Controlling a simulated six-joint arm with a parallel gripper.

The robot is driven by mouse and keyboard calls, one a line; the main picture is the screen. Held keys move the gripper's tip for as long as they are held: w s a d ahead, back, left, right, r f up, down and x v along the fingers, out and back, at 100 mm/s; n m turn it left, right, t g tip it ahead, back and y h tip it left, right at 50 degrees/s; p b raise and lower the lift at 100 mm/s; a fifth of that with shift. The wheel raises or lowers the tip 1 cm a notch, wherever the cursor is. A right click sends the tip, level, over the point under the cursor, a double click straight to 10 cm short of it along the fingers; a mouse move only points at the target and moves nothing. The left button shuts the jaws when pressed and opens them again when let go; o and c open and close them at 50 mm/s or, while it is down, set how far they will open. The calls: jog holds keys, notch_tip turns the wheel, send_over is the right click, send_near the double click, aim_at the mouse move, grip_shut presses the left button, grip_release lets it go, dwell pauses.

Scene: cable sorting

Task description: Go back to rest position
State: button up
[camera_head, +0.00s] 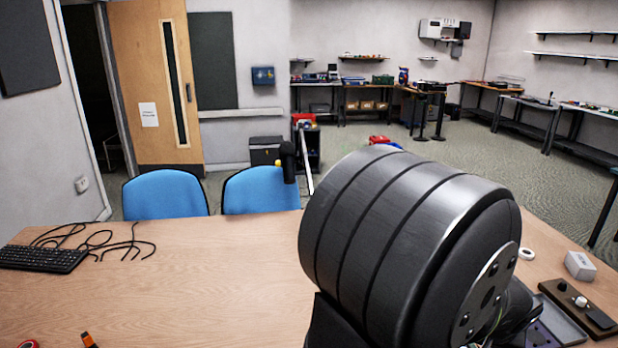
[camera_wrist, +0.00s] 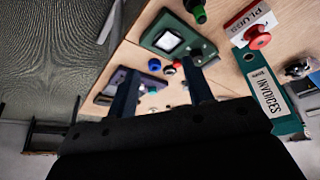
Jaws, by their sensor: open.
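My gripper (camera_wrist: 161,78) shows in the wrist view. Its two dark fingers are spread apart, with nothing held between them. It is over or beside a table with several devices on it; the height above the table is hard to judge. In the head view, a large dark cylindrical link of my arm fills the middle right, and the gripper cannot be made out there. Black cables (camera_head: 98,242) lie loosely on the wooden table (camera_head: 190,290) at the left in the head view, apart from my arm.
A keyboard (camera_head: 42,258) lies at the table's left edge. A white box (camera_head: 579,266) and a brown control panel (camera_head: 578,302) are at the right. The wrist view shows a green device (camera_wrist: 158,22), a binder marked INVOICES (camera_wrist: 268,95) and a red knob (camera_wrist: 257,37). The table's middle left is clear.

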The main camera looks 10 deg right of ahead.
jog(key=w+a+r+n, duration=0.1)
jog(key=w+r, duration=0.2)
jog(key=w, duration=0.3)
jog(key=shift+w+a+r+y, duration=0.25)
jog(key=shift+w+a+y, duration=0.05)
jog(key=shift+w, duration=0.05)
jog(key=shift+s, duration=0.1)
jog(key=s+d+f+m, duration=0.1)
jog(key=s, duration=0.5)
jog(key=s+a+f+x, duration=0.1)
jog(key=a+x, duration=0.1)
jog(key=x, duration=1)
jog(key=shift+a, duration=0.25)
jog(key=shift+s, duration=0.15)
